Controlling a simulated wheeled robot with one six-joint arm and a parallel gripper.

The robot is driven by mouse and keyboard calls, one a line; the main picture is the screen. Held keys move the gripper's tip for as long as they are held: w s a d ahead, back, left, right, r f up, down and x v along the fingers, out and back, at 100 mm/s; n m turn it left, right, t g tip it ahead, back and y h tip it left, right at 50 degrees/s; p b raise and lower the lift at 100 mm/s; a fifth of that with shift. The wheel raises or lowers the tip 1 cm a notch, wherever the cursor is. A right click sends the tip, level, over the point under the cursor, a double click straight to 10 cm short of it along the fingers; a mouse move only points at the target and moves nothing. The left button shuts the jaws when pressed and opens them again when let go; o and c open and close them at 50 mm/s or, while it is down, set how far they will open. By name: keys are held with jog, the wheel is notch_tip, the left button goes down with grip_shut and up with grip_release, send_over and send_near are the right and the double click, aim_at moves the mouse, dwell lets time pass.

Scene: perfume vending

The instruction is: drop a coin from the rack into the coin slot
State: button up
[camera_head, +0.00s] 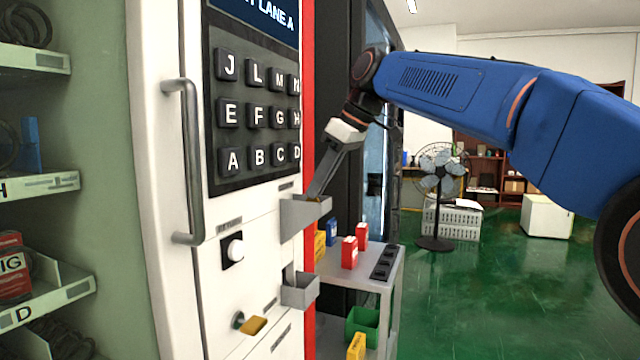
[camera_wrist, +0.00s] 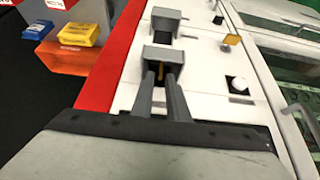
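A small grey box (camera_head: 305,213) sticks out from the white panel of the vending machine below the keypad. It also shows in the wrist view (camera_wrist: 162,54). A gold coin (camera_wrist: 158,70) stands in it, mostly hidden by its walls and my fingers. My gripper (camera_head: 317,190) reaches down into this box. In the wrist view my gripper's (camera_wrist: 160,82) two grey fingers stand apart with a gap between them, one on each side of the coin. Whether they touch it is unclear. A second grey box (camera_head: 300,290) sits lower on the panel; I cannot make out a coin slot.
A white return button (camera_head: 233,250) and yellow knob (camera_head: 253,326) are on the panel. A metal handle (camera_head: 190,160) projects at the left. A small grey table (camera_head: 335,277) with red, yellow and blue boxes stands right of the panel. Open green floor (camera_head: 490,290) lies farther right.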

jog(key=shift+o, duration=0.7)
jog(key=v, duration=1.7)
jog(key=shift+d+r, duration=0.1)
jog(key=shift+r, duration=0.1)
